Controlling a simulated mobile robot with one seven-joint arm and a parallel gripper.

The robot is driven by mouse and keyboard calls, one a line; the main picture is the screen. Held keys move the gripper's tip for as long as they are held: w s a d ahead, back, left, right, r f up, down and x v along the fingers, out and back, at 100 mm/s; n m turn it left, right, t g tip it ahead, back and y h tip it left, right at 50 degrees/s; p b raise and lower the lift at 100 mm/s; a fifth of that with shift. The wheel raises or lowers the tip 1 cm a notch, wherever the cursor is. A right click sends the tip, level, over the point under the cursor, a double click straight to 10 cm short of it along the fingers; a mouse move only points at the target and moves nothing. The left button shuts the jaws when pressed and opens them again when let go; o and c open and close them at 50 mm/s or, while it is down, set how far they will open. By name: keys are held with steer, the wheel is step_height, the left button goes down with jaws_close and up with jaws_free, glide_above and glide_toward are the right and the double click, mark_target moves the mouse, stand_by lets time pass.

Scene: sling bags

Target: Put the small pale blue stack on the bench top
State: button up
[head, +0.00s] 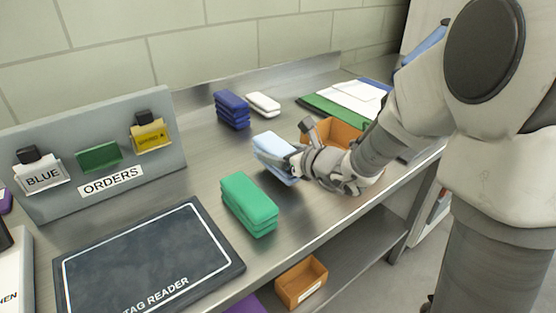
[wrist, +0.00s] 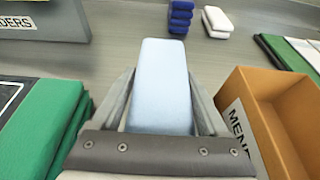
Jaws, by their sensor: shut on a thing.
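The small pale blue stack (head: 272,154) is at the middle of the bench, between the green stack and an orange-brown box. My gripper (head: 293,163) is shut on it from the right side. In the wrist view the pale blue stack (wrist: 161,85) lies between the two fingers (wrist: 162,108). It is at or just above the bench top (head: 205,166); I cannot tell whether its underside touches.
A green stack (head: 249,204) stands close on the left, and an orange-brown box (head: 333,132) close on the right. Dark blue (head: 232,109) and white (head: 263,104) stacks stand behind. A tag reader mat (head: 147,258) and an orders board (head: 90,155) are at left.

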steer(key=shift+f, duration=1.05)
steer(key=shift+f, duration=0.1)
steer(key=shift+f+b, duration=0.15)
steer(key=shift+b, duration=0.25)
steer(key=o, duration=1.4)
steer(key=shift+r, duration=0.25)
steer(key=shift+s+d+r+p, duration=0.15)
steer(key=shift+s+d+p, duration=0.1)
steer(key=shift+p, duration=0.15)
steer(key=p+v, duration=0.1)
steer(key=v, duration=1)
steer(key=shift+s, duration=0.15)
